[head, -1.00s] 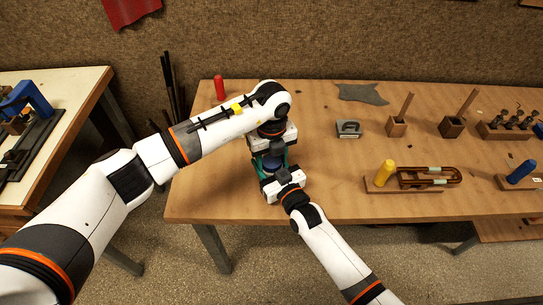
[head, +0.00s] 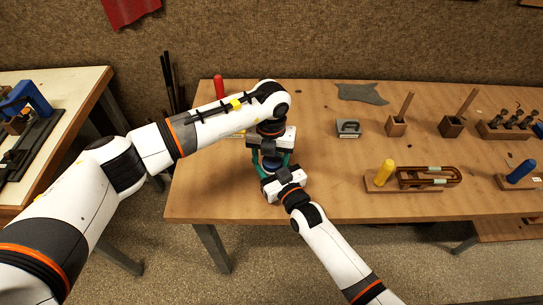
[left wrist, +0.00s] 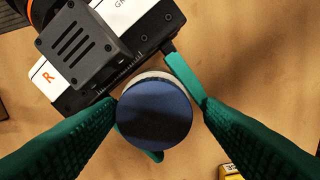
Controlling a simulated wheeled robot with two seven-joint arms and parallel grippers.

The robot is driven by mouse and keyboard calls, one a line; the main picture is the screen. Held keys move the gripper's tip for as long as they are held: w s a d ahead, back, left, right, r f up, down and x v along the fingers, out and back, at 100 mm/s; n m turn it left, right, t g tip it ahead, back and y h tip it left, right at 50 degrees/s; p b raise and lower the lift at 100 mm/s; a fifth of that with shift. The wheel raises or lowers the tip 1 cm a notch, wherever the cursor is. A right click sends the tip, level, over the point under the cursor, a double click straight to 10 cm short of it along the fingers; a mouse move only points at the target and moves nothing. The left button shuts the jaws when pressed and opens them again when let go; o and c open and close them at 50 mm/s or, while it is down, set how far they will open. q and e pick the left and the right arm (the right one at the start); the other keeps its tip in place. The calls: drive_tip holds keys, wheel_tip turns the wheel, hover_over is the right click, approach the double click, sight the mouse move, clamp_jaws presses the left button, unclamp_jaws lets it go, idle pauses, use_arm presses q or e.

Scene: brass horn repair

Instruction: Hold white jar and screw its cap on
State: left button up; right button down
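The dark blue cap (left wrist: 155,112) sits on top of the white jar (left wrist: 150,76), of which only a pale rim shows beneath it in the left wrist view. I cannot tell how far the cap is threaded. My right gripper (head: 272,177) is shut around the jar low on the table's left part, with its teal fingers partly under the cap. My left gripper (head: 271,156) points down from above. Its green fingers (left wrist: 160,112) stand on either side of the cap, with a narrow gap at the right finger, so it looks open. The jar body is mostly hidden.
The wooden table (head: 320,190) is clear just right of the grippers. A red cylinder (head: 219,87) stands behind my left arm. A small yellow box (left wrist: 231,171) lies near the jar.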

use_arm(q)
drive_tip(key=shift+o, duration=0.9)
drive_tip(key=shift+d, duration=0.1)
drive_tip(key=shift+r, duration=2.25)
drive_tip(key=shift+c, duration=0.3)
